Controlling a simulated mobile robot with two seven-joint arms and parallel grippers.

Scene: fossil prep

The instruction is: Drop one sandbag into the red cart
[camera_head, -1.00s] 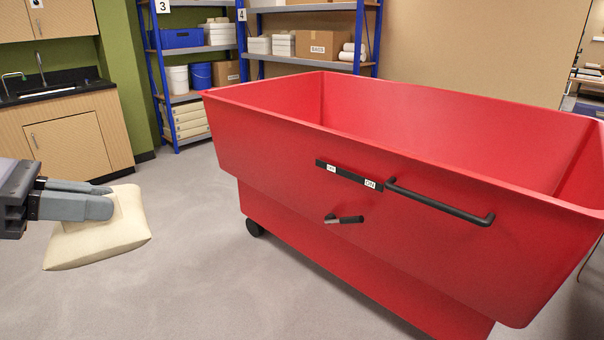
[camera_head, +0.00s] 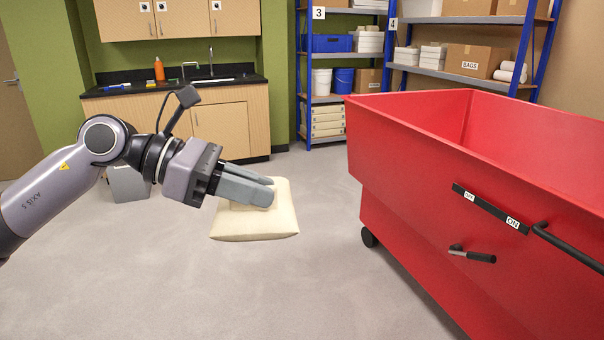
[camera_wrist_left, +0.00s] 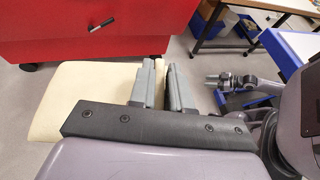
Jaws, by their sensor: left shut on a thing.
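My left gripper (camera_head: 268,190) is shut on a cream sandbag (camera_head: 255,221), which hangs beyond and below the fingers. In the left wrist view the sandbag (camera_wrist_left: 85,95) extends to the left of the fingers (camera_wrist_left: 163,82). The red cart (camera_head: 415,155) stands to the right of the held bag in the head view, with a clear gap of floor between them. Its near wall hides most of its inside. The cart also shows at the top of the left wrist view (camera_wrist_left: 130,22).
The cart's front has a black handle (camera_head: 565,245) and a small lever (camera_head: 472,254) sticking out. A sink counter (camera_head: 230,90) and blue shelving (camera_head: 302,75) stand at the back. A grey bin (camera_head: 128,183) is behind my left arm. The floor in front is free.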

